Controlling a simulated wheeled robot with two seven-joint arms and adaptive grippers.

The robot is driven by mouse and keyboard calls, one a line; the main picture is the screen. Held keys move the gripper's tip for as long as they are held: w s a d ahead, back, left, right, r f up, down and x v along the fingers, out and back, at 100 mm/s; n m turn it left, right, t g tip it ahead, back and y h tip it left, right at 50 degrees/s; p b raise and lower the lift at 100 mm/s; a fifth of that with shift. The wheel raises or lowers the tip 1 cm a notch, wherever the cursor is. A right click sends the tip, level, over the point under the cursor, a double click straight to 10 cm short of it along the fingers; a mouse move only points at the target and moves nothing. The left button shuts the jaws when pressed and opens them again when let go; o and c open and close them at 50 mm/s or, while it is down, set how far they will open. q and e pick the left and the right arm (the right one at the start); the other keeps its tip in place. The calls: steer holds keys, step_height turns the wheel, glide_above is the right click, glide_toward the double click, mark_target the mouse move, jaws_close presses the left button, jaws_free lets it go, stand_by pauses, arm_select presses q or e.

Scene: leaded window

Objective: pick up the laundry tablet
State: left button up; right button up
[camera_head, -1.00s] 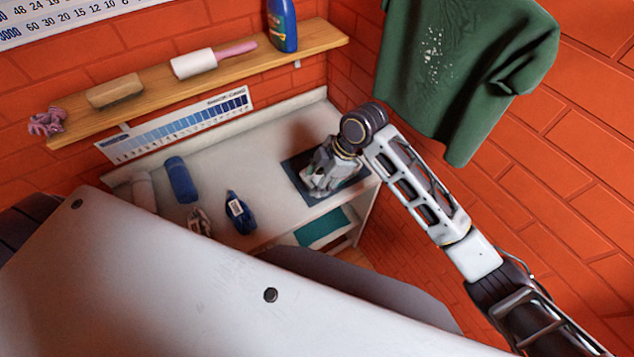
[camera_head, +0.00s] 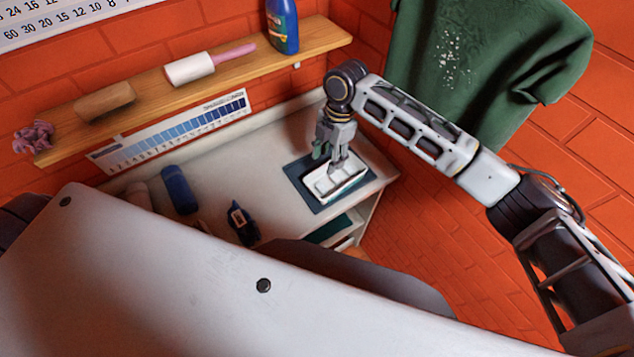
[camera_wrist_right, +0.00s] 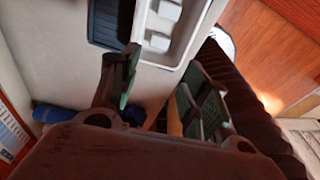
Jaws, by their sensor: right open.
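A shallow white tray (camera_head: 348,186) lies on a dark blue mat (camera_head: 304,167) at the right of the white worktop. In the right wrist view the tray (camera_wrist_right: 186,52) holds pale blocks (camera_wrist_right: 165,14) that look like laundry tablets; their number cannot be told. My right gripper (camera_head: 331,158) points down over the tray's far left part, its fingers apart. In the wrist view its greenish-padded fingers (camera_wrist_right: 160,85) are spread with nothing between them. Whether a fingertip touches the tray cannot be told. My left gripper is not in view.
A wooden shelf (camera_head: 225,80) above carries a brush, a roller and a blue bottle (camera_head: 282,25). A green shirt (camera_head: 490,60) hangs at the right.

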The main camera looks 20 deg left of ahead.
steer(key=b, duration=0.3)
glide_toward(322, 187)
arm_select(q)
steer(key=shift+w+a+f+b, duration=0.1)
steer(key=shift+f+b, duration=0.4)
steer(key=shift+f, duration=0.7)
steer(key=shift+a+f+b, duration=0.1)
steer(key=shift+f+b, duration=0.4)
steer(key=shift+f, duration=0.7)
arm_select(e)
steer(key=shift+s+a+f, duration=0.1)
steer(key=shift+f, duration=0.7)
steer(key=shift+s+a+f, duration=0.1)
steer(key=shift+a+f, duration=0.05)
steer(key=shift+f, duration=0.7)
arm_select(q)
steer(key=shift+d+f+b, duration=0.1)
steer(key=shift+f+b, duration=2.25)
arm_select(e)
steer(key=shift+s+a+f, duration=0.1)
steer(key=shift+s+f, duration=0.05)
steer(key=shift+f, duration=1.2)
steer(key=shift+s+a+f, duration=0.1)
steer(key=shift+s+f, duration=0.05)
steer(key=shift+f, duration=1.2)
steer(key=c, duration=0.6)
